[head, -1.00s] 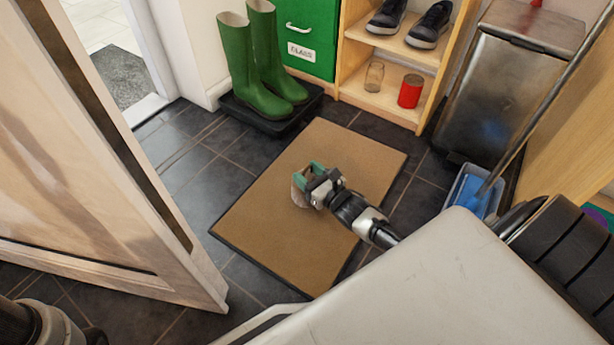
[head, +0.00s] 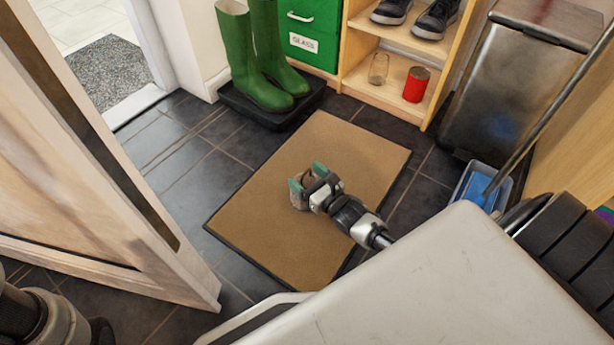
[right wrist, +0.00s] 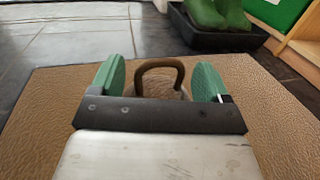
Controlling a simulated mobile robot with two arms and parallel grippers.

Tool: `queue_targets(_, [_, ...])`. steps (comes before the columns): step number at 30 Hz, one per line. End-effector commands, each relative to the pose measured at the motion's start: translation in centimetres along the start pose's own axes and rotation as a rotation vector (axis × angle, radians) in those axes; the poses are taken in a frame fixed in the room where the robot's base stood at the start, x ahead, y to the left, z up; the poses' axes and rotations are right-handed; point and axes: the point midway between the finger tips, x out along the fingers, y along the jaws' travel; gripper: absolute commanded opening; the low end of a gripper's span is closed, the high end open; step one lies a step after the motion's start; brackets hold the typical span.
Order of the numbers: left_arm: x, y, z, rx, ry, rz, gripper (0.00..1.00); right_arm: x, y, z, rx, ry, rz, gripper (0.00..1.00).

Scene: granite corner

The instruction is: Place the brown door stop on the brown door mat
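The brown door stop (head: 308,182), with a curved brown handle, is low over the brown door mat (head: 262,215) and appears to rest on it, near its middle. In the right wrist view the handle (right wrist: 160,63) stands up between the green fingers; the lower body is mostly hidden by my gripper. My right gripper (head: 307,179) is open around the door stop. In the right wrist view its fingers (right wrist: 160,82) are spread, with gaps on both sides of the handle. My left gripper is out of view; only part of my left arm shows at bottom left.
Green boots (head: 262,75) stand on a black tray (head: 275,117) behind the mat. A wooden shelf (head: 358,88) holds shoes, a glass jar and a red can (head: 415,84). A wooden door (head: 90,190) stands at left.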

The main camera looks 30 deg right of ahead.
Motion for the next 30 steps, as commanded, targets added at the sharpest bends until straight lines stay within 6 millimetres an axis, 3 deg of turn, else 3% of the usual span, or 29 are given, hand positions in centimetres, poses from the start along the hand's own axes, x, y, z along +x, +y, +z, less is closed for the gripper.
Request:
queue_targets(8, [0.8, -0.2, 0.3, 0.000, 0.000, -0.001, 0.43, -0.8, 0.0, 0.4, 0.001, 0.002, 0.000, 0.77])
queue_targets(21, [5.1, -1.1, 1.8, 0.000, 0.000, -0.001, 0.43, -9.6, 0.0, 0.6, 0.000, 0.004, 0.000, 0.77])
queue_targets(30, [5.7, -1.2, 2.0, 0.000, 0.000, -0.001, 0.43, -12.0, 0.0, 0.3, 0.001, 0.000, 0.001, 0.77])
